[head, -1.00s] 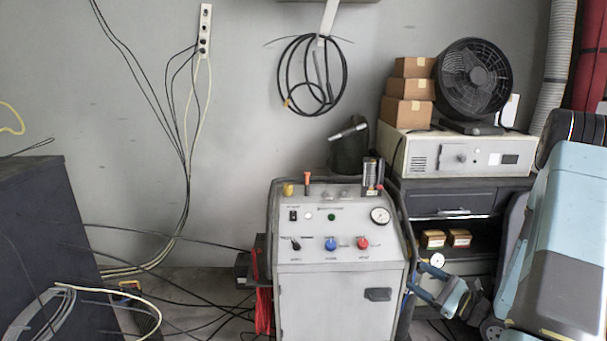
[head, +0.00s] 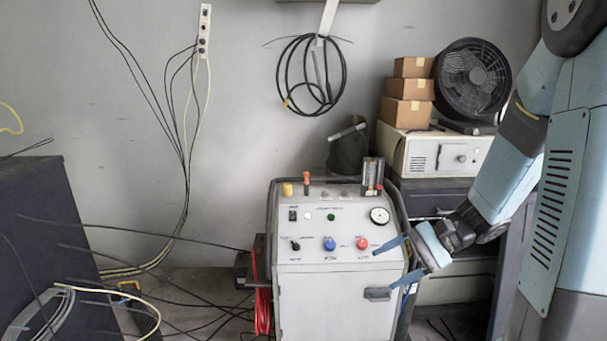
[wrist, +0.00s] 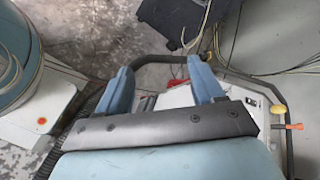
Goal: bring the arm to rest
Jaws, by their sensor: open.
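My gripper (head: 384,269) is in the head view at the right front of the grey control cart (head: 335,305). Its two blue fingers are spread apart with nothing between them. The fingers point left, toward the cart's panel edge and its dark door handle (head: 378,294); I cannot tell whether they touch the cart. My arm comes down from the upper right. In the wrist view my gripper's fingers (wrist: 160,85) also stand apart, with part of the cart (wrist: 176,97) showing between and beyond them.
The cart's panel has knobs, a gauge (head: 380,215) and an orange-topped part (head: 307,183). Behind it, a cabinet carries a cream instrument box (head: 434,153), cardboard boxes (head: 407,112) and a black fan (head: 472,80). Cables (head: 180,300) trail over the floor at left.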

